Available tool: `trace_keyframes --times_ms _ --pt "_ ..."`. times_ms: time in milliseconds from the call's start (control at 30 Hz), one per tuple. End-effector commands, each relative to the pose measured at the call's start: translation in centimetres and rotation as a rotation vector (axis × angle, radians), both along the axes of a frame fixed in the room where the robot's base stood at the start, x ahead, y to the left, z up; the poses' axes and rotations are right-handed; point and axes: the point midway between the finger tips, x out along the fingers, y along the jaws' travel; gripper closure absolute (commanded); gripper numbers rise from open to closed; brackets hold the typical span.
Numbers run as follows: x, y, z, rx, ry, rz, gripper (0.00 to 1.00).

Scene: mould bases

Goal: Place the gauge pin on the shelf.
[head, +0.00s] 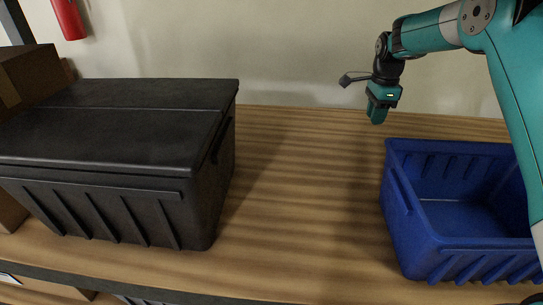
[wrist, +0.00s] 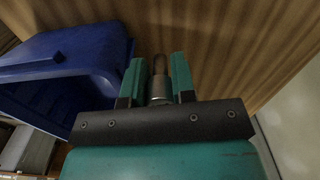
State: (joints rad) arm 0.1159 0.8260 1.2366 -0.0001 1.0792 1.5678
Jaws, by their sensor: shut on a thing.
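My gripper (head: 378,112) hangs above the wooden shelf (head: 300,165), near the back wall and to the left of the blue bin. In the wrist view my gripper (wrist: 160,78) has its two teal fingers on either side of the gauge pin (wrist: 159,68), a small pin with a brownish end and a grey metal part. The pin sits between the fingers and points away from the palm. In the head view the pin cannot be made out. The shelf's wood surface also shows beyond the fingertips in the wrist view (wrist: 210,40).
A blue bin (head: 408,225) stands at the right; it is at the left in the wrist view (wrist: 75,50). A large black lidded box (head: 110,130) stands at the left, with brown boxes (head: 35,75) beside it. The shelf between box and bin is clear.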

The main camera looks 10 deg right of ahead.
Motion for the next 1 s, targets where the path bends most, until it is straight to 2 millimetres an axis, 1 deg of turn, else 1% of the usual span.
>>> trace_keyframes --times_ms 33,100,233,333,367,467,500,700,800,900,1000 --pt "0.0 0.1 0.3 0.000 0.001 -0.032 1.00" --pt "0.1 0.2 0.1 0.000 0.000 -0.067 1.00" --pt "0.1 0.4 -0.1 0.000 0.000 -0.087 1.00" --pt "0.1 0.5 -1.1 0.000 0.002 -0.086 1.00" --pt "0.1 0.5 -1.6 0.000 0.003 -0.085 1.00" --pt "0.0 0.5 -4.0 0.000 0.004 -0.085 1.00" --pt "0.0 0.4 -5.2 0.001 0.005 -0.085 1.00" --pt "0.0 0.3 -10.9 0.000 0.003 -0.086 1.00" --pt "0.0 0.2 -13.3 0.000 0.003 -0.086 1.00" --pt "0.0 0.2 -14.9 0.000 0.001 -0.087 1.00" --pt "0.0 0.2 -15.7 0.000 0.000 -0.087 1.00"
